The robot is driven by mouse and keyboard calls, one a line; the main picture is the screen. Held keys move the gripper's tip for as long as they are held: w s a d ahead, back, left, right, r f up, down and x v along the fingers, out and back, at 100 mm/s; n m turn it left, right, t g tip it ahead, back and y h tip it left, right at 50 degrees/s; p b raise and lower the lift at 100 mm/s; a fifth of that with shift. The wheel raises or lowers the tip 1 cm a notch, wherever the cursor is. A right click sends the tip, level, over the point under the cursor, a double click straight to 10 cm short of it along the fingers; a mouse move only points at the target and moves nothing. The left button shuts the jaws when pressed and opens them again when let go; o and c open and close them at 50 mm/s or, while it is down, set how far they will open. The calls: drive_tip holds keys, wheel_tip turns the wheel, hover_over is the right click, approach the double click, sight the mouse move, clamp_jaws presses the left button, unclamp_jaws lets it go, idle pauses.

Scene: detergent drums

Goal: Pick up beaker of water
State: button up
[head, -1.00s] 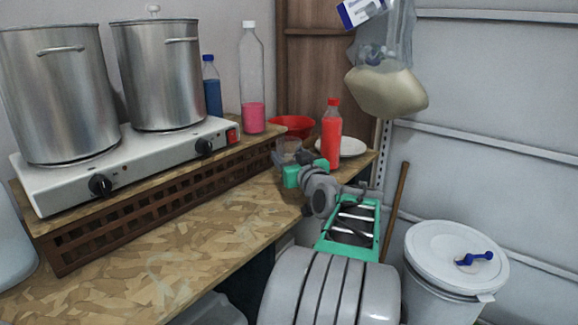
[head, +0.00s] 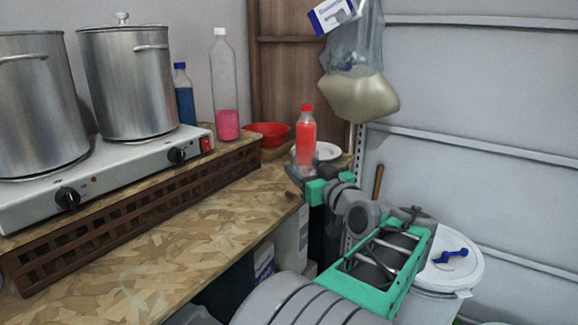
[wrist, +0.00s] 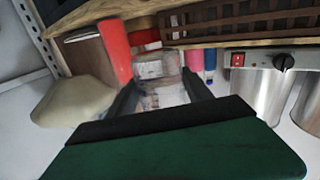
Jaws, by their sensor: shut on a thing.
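The clear beaker (wrist: 155,68) is between the two dark fingers of my gripper (wrist: 160,78) in the wrist view. My gripper is shut on it. In the head view my gripper (head: 298,172) is at the far right end of the worktop, and the beaker (head: 303,157) shows faintly in front of the red bottle. The beaker's water level is too blurred to tell. I cannot tell from these views how far its base is above the worktop.
The red bottle (head: 305,128), a white plate (head: 328,151) and a red bowl (head: 268,132) stand close behind. A pink-filled bottle (head: 226,95) and a hotplate (head: 115,163) with metal pots are to the left. The front worktop (head: 170,250) is clear. A lidded white bucket (head: 452,268) stands right.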

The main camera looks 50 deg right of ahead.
drive_tip(key=s, duration=0.7)
drive_tip(key=shift+d, duration=0.3)
drive_tip(key=shift+w, duration=0.1)
idle(0.6)
